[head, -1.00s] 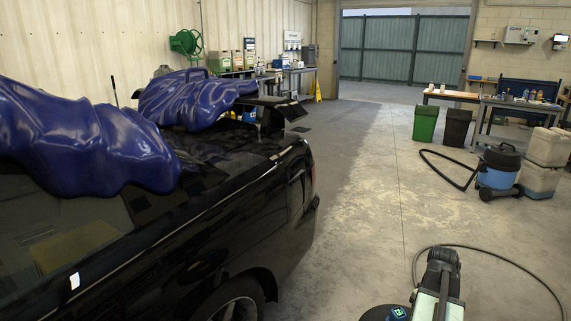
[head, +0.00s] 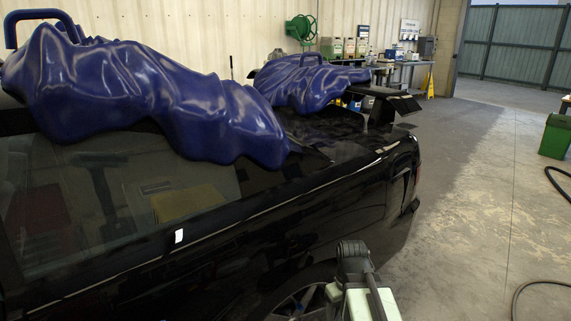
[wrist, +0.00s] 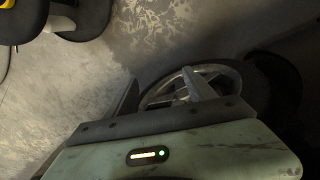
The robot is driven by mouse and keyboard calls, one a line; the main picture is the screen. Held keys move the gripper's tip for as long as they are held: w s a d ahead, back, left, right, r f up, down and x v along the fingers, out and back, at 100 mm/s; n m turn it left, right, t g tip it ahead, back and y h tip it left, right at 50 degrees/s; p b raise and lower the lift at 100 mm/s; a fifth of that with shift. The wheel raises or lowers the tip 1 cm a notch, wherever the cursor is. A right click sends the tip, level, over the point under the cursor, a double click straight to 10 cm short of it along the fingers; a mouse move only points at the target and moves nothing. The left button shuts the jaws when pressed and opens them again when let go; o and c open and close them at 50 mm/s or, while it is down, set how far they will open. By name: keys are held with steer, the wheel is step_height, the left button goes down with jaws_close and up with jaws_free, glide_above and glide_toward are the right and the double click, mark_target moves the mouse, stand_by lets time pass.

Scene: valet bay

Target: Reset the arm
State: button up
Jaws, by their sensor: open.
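My gripper (wrist: 160,90) shows in the wrist view with its two fingers apart and nothing between them. The spoked wheel (wrist: 225,75) of the black car lies beyond the fingers. In the head view my arm (head: 358,285) shows at the bottom, in front of the car's wheel (head: 300,300). The fingers cannot be made out in that view.
A black car (head: 270,235) fills the left and middle, with blue draped covers (head: 140,95) (head: 305,85) on it. A green bin (head: 555,137) and a dark hose (head: 540,284) are at the right. The concrete floor (head: 480,200) between is open.

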step_height(320, 180, up, 22)
steer(key=s+a+m+p, duration=0.1)
steer(key=m+p, duration=0.3)
steer(key=p, duration=1.8)
steer(key=shift+a, duration=0.1)
